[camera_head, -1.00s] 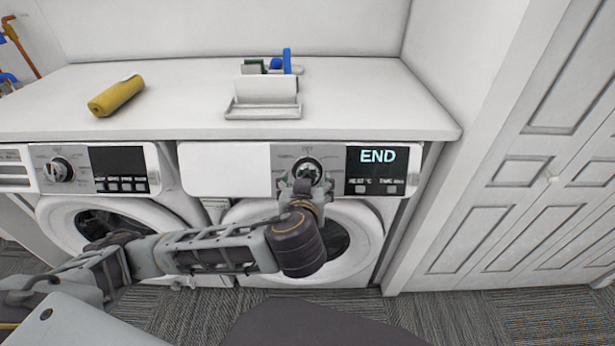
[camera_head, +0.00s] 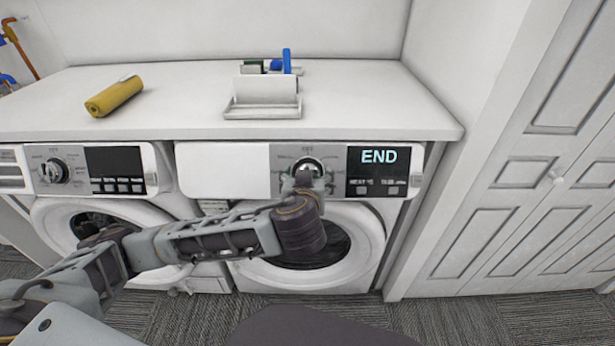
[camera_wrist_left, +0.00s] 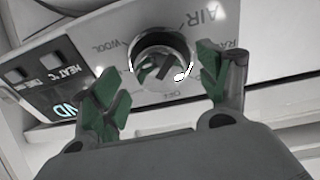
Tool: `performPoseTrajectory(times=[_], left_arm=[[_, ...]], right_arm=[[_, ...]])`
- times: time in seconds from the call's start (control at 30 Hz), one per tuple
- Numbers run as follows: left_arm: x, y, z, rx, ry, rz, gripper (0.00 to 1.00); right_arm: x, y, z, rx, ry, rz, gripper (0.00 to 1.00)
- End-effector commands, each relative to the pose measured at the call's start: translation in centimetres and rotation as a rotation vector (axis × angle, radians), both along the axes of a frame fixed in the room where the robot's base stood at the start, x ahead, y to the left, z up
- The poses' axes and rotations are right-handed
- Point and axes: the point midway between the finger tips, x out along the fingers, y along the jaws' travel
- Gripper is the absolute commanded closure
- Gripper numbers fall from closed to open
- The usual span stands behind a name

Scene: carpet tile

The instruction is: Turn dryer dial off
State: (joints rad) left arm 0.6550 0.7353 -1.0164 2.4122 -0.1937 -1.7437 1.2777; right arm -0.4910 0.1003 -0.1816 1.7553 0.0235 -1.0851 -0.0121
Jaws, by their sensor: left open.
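The dryer (camera_head: 222,172) is the right-hand machine, and its display (camera_head: 379,157) reads "END". Its round silver dial (camera_head: 308,164) sits on a grey panel left of the display, partly hidden by my left arm in the head view. In the left wrist view the dial (camera_wrist_left: 161,62) is seen close up, with "WOOL", "AIR" and other labels around it. My left gripper (camera_wrist_left: 155,88) is open, with one green-padded finger on each side of the dial in that view. I cannot tell if either finger touches it. My left gripper (camera_head: 309,179) is just below the dial in the head view.
A second machine with its own dial (camera_head: 54,171) stands at left. The white counter (camera_head: 180,88) above holds a yellow roll (camera_head: 113,96) and a white tray (camera_head: 262,112) with blue and green items behind it. White panelled doors (camera_head: 520,205) stand at right.

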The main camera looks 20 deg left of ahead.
Motion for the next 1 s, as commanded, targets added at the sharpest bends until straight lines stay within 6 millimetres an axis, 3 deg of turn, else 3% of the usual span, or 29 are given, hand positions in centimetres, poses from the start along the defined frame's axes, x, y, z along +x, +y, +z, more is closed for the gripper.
performPoseTrajectory(times=[0.2, 0.6, 0.93, 1.0], left_arm=[[1.5, 0.4, -0.7, 0.0, 0.0, 0.0, 0.24], [1.9, 0.5, -0.8, -0.001, 0.0, 0.0, 0.25], [1.8, 0.4, -0.8, -0.001, 0.0, 0.0, 0.68], [1.8, 0.4, -0.8, -0.001, 0.0, 0.0, 0.7]], right_arm=[[0.1, 0.2, 0.6, 0.002, 0.003, 0.002, 1.0], [0.2, 0.2, 0.8, 0.002, 0.001, 0.002, 1.0], [0.1, 0.2, 0.8, 0.002, 0.003, 0.002, 1.0], [0.1, 0.2, 0.8, 0.002, 0.003, 0.002, 1.0]])
